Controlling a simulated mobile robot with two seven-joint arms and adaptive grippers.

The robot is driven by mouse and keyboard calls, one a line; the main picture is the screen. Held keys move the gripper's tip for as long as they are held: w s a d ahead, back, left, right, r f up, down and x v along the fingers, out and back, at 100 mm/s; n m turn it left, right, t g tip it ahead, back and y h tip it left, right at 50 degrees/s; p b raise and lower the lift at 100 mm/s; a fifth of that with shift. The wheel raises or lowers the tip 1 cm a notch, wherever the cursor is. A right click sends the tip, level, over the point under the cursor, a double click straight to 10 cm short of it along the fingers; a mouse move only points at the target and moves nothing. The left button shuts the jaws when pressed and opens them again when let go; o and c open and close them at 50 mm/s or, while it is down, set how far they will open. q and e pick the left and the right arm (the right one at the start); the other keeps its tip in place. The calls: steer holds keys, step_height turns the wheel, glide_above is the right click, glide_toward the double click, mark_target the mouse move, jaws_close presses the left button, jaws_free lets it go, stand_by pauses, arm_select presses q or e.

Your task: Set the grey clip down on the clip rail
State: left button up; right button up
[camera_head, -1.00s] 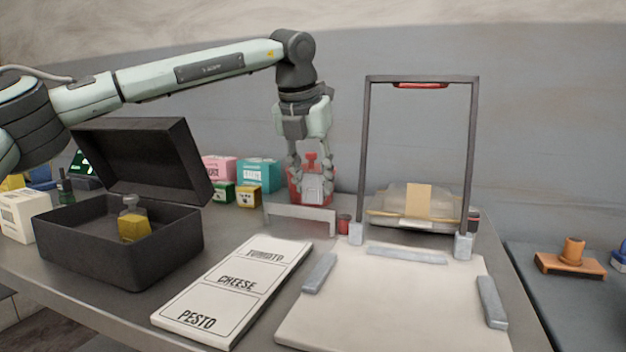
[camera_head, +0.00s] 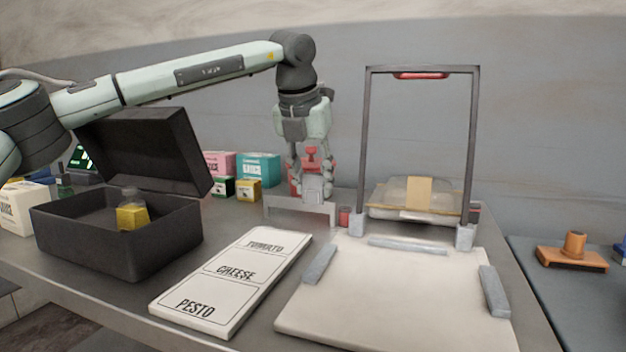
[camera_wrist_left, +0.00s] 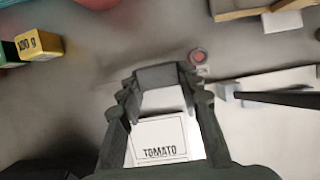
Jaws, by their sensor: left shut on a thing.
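My left gripper (camera_head: 312,186) points down at the back of the table, shut on the grey clip (camera_head: 318,188). The clip is a small light grey block between the fingertips. The clip rail (camera_head: 285,203) is a low, pale grey bracket on the table. The clip's lower edge overlaps the right part of the rail's top edge in the head view. I cannot tell whether they touch. In the left wrist view the fingers (camera_wrist_left: 160,92) close around a pale piece; the rail is not clearly visible there. My right gripper is not in view.
A small red-topped jar (camera_head: 345,217) and an upright dark frame (camera_head: 367,140) stand to the right. A label board (camera_head: 235,280) lies in front, an open black box (camera_head: 115,245) to the left.

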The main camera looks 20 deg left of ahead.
arm_select(q)
steer(key=shift+f+b, duration=0.6)
steer(key=shift+f, duration=0.25)
steer(key=o, duration=1)
steer(key=shift+r, duration=0.1)
steer(key=v, duration=1.2)
